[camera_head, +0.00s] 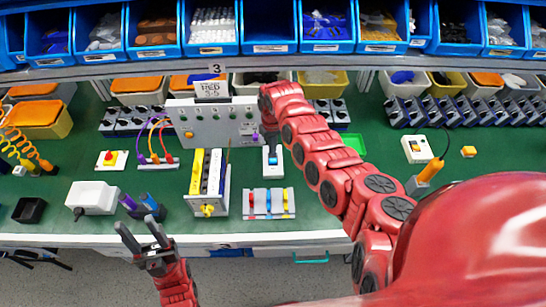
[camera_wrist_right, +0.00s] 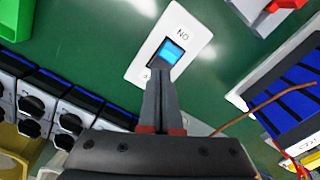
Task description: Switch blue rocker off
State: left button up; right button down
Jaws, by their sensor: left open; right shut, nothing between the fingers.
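The blue rocker (camera_wrist_right: 172,53) sits in a dark frame on a white plate (camera_wrist_right: 188,30) in the right wrist view. An upside-down ON label shows at the plate's upper end. My right gripper (camera_wrist_right: 160,74) is shut and empty, its fingertips at the rocker's lower edge and overlapping the plate. I cannot tell whether they touch it. In the head view the white plate (camera_head: 273,170) lies on the green table below the end of my red right arm. My left gripper (camera_head: 143,240) is open and empty, in front of the table's front edge.
A grey panel (camera_head: 215,128) stands behind and left of the plate. A stand with yellow and white strips (camera_head: 207,175) and a small unit with coloured levers (camera_head: 269,203) are close by. Blue bins (camera_head: 270,28) line the back. The green table right of my arm has free room.

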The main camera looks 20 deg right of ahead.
jog(key=shift+f+b, duration=0.7)
jog(key=shift+f, duration=0.25)
dwell(0.7)
jog(key=shift+r, duration=0.1)
notch_tip(320, 180, up, 7)
jog(key=p, duration=0.6)
dwell(0.4)
